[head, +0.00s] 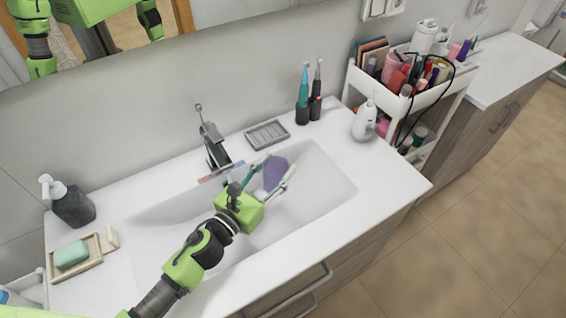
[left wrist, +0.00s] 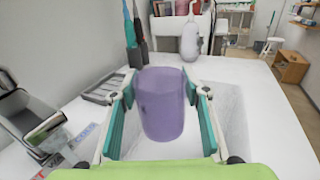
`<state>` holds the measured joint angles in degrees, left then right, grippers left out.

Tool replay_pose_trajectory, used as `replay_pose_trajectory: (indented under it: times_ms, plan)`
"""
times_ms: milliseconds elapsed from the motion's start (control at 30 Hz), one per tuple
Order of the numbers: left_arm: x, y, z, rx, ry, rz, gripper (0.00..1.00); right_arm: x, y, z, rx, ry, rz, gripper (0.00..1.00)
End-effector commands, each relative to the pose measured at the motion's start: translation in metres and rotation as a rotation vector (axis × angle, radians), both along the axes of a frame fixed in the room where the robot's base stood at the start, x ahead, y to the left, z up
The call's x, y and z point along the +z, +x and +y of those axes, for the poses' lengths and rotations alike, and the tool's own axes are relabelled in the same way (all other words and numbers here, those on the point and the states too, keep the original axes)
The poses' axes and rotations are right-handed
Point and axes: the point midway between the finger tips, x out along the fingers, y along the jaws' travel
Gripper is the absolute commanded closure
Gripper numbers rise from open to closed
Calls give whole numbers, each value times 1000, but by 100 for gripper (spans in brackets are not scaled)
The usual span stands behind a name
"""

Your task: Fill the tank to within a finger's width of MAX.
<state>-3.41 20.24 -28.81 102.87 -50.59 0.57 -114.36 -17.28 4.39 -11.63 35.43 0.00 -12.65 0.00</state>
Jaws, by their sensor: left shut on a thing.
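My left gripper (head: 276,179) is shut on a purple see-through cup (head: 275,172) over the sink basin (head: 320,185). The left wrist view shows the cup (left wrist: 163,105) upright between the two teal-padded fingers. I cannot make out a MAX line or a water level on it. The grey faucet (head: 213,145) stands behind the basin, left of the cup, and no stream shows. A white bottle-shaped device (head: 365,122) stands on the counter right of the basin; I cannot tell whether it has a tank. My right gripper is out of view.
Two electric toothbrushes (head: 303,100) and a grey soap dish (head: 267,135) stand behind the basin. A dark pump bottle (head: 72,205) and a wooden tray with green soap (head: 71,254) are at the left. A full white cart (head: 395,103) stands right of the counter.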

Motion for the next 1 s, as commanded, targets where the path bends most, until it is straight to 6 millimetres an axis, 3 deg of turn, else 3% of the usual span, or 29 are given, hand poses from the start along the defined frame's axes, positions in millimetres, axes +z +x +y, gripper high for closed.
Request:
replay_pose_trajectory:
  times_ms: [133, 333, 633, 1000]
  plan:
    - [-7, 11, -21, -100, -9, 3, 83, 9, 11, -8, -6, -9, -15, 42]
    - [-15, 12, -26, -143, -13, 5, 83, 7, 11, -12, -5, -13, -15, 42]
    - [-33, 10, 1, -142, -11, 7, 83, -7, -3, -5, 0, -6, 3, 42]
    - [-53, 8, 39, -140, -12, 7, 83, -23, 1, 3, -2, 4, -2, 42]
